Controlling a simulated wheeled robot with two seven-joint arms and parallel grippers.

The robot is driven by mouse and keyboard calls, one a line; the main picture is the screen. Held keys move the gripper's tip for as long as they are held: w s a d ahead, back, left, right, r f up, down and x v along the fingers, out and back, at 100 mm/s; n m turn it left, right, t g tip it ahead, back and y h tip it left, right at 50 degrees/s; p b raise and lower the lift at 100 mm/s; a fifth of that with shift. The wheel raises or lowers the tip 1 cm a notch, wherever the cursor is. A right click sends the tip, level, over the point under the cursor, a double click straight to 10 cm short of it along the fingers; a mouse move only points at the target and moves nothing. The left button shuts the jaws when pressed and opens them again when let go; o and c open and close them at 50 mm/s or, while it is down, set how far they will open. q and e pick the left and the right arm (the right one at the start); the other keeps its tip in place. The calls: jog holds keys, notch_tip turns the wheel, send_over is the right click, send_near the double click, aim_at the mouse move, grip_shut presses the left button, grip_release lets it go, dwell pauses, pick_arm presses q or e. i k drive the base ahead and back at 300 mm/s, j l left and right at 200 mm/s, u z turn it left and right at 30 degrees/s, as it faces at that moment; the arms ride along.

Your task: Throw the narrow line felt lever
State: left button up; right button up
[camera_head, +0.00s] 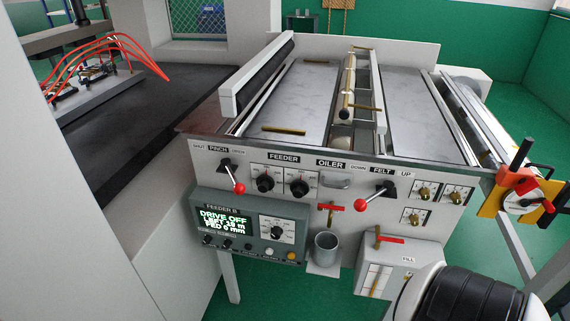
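The felt lever (375,196) is on the right part of the machine's front panel, under a label reading DOWN, FELT, UP. Its red ball (360,205) points out and down to the left, toward the DOWN side. A second red-ball lever, the pinch lever (234,177), is on the left under SHUT, PINCH, OPEN, its ball leaning down and right. No label seen here says "narrow line". Neither gripper shows. A black and white part of my arm (478,295) is at the bottom right, apart from the felt lever.
Below the felt lever are a red-handled tap (331,207), a grey cup (326,243) and a FILL box (388,265) with a red handle. A control box (251,226) reads DRIVE OFF. A yellow fixture (492,201) with red handles juts out at right.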

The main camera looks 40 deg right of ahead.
aim_at(360, 205)
jog(key=z, duration=1.1)
